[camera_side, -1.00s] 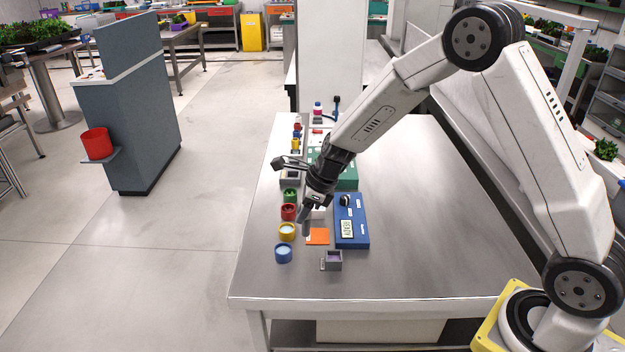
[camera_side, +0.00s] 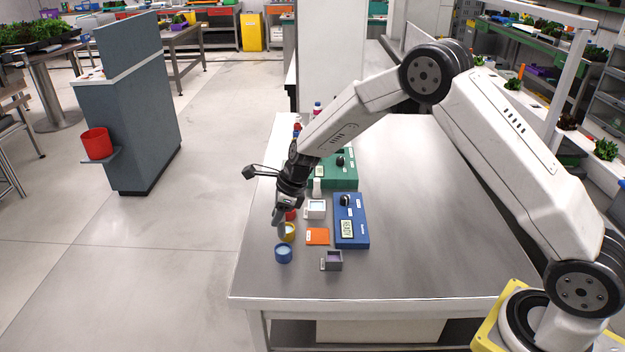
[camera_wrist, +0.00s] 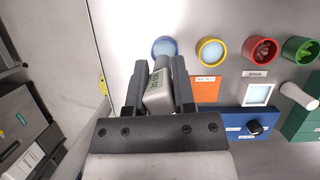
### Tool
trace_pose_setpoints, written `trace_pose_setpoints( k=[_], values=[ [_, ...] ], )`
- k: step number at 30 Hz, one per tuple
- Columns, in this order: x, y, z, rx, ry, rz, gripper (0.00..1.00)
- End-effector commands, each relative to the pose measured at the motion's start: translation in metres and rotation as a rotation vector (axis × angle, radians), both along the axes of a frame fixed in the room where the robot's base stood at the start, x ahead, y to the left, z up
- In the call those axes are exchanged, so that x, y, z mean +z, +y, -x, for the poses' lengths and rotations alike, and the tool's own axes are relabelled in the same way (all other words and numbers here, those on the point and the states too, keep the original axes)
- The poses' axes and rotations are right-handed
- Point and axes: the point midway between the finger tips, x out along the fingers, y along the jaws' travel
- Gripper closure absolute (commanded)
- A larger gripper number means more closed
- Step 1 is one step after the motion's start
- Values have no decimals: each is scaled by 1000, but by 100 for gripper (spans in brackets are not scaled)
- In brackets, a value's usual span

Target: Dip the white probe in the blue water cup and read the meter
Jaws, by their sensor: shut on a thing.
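The blue cup (camera_side: 284,254), with pale liquid inside, stands at the table's near left; it also shows in the wrist view (camera_wrist: 155,48). My gripper (camera_side: 280,216) is shut on a pale grey-white probe (camera_wrist: 158,92) with a small display on its body. In the side view the probe hangs down near the yellow cup (camera_side: 289,238), with its tip hard to make out. In the wrist view the probe points toward the blue cup and appears short of it. The blue meter box (camera_side: 351,241) lies to the right with a lit display (camera_side: 347,229); its reading is too small to tell.
An orange card (camera_side: 317,236), a grey holder (camera_side: 332,262) and a white square dish (camera_side: 315,209) lie between the cups and the meter. The red cup (camera_wrist: 262,50) and green cup (camera_wrist: 300,50) stand in the same row. The table's right side is clear.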

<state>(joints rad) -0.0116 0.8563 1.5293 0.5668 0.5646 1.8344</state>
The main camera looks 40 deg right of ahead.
Motion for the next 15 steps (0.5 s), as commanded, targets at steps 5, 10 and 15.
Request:
trace_pose_setpoints(
  k=[5, 10, 15],
  values=[
    [-9, 0, 0, -1, 0, -2, 100],
    [-20, 0, 0, -1, 0, -1, 100],
    [-30, 0, 0, -1, 0, -1, 100]
  ],
)
